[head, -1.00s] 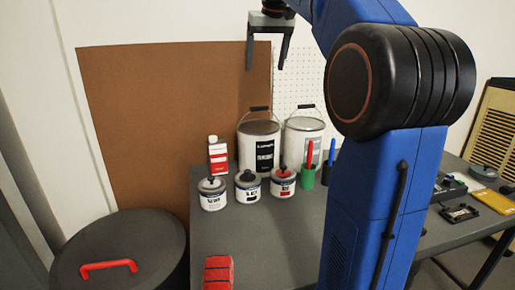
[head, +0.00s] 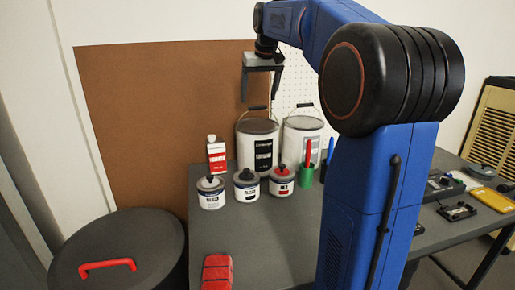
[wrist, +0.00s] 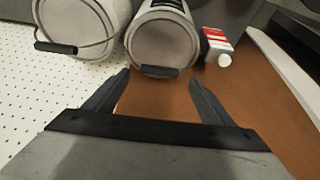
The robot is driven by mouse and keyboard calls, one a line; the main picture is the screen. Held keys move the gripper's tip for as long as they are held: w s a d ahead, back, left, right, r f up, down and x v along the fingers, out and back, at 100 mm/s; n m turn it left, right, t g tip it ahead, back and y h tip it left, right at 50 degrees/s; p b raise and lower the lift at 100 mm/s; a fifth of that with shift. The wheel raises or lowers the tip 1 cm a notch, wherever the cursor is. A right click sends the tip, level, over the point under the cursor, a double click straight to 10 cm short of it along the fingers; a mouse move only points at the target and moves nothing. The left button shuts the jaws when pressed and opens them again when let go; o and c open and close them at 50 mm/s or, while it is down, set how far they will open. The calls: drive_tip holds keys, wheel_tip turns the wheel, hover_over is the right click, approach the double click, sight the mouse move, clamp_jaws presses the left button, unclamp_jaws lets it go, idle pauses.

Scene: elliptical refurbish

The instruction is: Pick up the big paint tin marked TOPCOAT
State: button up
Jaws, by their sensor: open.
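Two big pale paint tins with wire handles stand side by side at the back of the bench. The left tin (head: 258,137) has a black label whose lettering is too small to read. The right tin (head: 302,139) shows no readable label, so I cannot tell which is marked TOPCOAT. In the wrist view, the black-labelled tin (wrist: 163,43) is just beyond my fingertips, and the other tin (wrist: 80,22) is to its left. My gripper (head: 259,98) is open and empty, pointing down above the left tin's black handle grip; it also shows in the wrist view (wrist: 158,76).
Three small tins (head: 246,186) stand in front. A red-and-white bottle (head: 216,155) is left of the big tins; a green cup (head: 305,175) is at their right. A red block (head: 217,272) lies near the front. A dark drum (head: 120,248) stands left of the bench.

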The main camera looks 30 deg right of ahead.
sight(258, 107)
drive_tip(key=x, duration=0.4)
drive_tip(key=shift+f, duration=0.1)
drive_tip(key=shift+s, duration=0.1)
clamp_jaws()
